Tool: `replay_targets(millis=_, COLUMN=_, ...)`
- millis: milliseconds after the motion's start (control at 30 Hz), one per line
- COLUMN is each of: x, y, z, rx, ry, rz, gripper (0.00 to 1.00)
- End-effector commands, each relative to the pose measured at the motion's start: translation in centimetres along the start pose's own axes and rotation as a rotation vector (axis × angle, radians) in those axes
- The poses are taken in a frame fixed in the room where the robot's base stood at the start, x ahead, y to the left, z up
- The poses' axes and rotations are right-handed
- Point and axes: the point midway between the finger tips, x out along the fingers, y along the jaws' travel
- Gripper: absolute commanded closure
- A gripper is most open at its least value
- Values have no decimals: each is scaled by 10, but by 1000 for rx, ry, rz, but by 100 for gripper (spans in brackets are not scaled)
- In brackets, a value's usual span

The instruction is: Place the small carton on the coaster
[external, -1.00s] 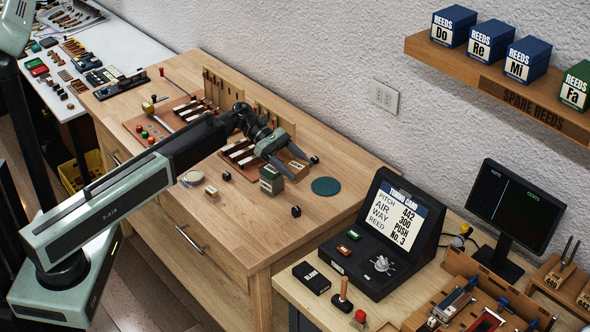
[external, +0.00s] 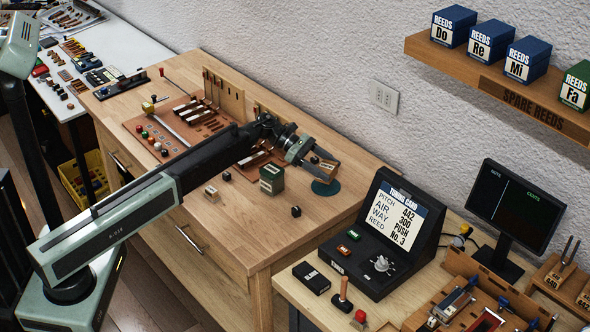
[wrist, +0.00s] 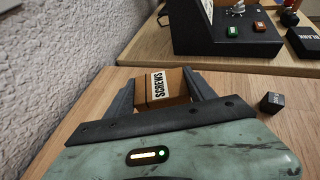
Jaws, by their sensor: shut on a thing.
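My gripper (external: 322,170) is shut on the small carton (external: 328,165), a brown box. In the wrist view the carton (wrist: 171,87) sits between the two fingers (wrist: 160,80) with a white "SCREWS" label facing up. The round dark green coaster (external: 321,189) lies on the wooden bench, partly hidden behind my gripper and the carton. The carton is over the coaster in the external view; I cannot tell whether it touches it. The coaster cannot be made out in the wrist view.
A dark green box (external: 271,180) stands left of the coaster. A small black cube (external: 296,211) lies in front; it also shows in the wrist view (wrist: 270,102). A light block (external: 211,193) is further left. The tuner unit (external: 385,235) stands on the lower bench at right.

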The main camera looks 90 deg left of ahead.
Motion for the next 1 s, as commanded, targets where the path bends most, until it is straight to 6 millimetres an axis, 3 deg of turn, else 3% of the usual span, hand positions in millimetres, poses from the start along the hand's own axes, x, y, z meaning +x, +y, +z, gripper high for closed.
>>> replay_targets(millis=267, x=14, y=0, z=-35, rx=0, ry=0, rz=0, gripper=77)
replay_targets(millis=667, x=15, y=0, z=-37, rx=0, ry=0, rz=-1, gripper=77)
replay_targets(millis=700, x=14, y=0, z=-35, rx=0, ry=0, rz=-1, gripper=26)
replay_targets(millis=733, x=14, y=0, z=-35, rx=0, ry=0, rz=-1, gripper=17)
replay_targets(millis=1000, x=14, y=0, z=-35, rx=0, ry=0, rz=-1, gripper=15)
